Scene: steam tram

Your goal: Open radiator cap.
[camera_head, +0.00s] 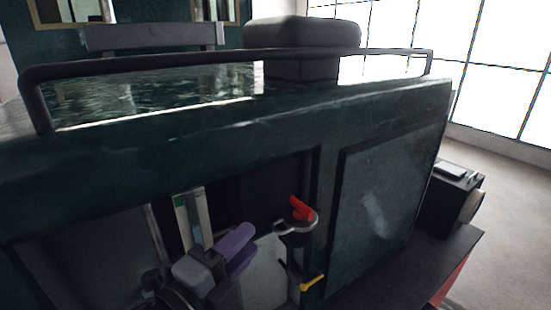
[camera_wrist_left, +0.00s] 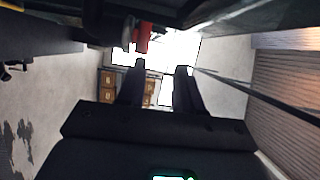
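The radiator cap (camera_head: 297,222) is a round metal cap with a red lever (camera_head: 301,208) on top, in the open recess at the tram's front. The red lever also shows in the left wrist view (camera_wrist_left: 143,37), above and beyond the fingertips and nearer the left finger in the picture. My left gripper (camera_head: 246,245) has purple-looking fingers and is just left of the cap, apart from it and a little lower. The wrist view shows its two fingers apart with nothing between them. My right gripper is not in view.
A yellow handle (camera_head: 313,283) sits below the cap. A closed dark green panel (camera_head: 378,205) is right of the recess. The green ledge (camera_head: 200,130) overhangs the recess, with a metal rail (camera_head: 200,62) and a dark padded seat (camera_head: 303,32) above. A black lamp-like box (camera_head: 452,190) stands at the right.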

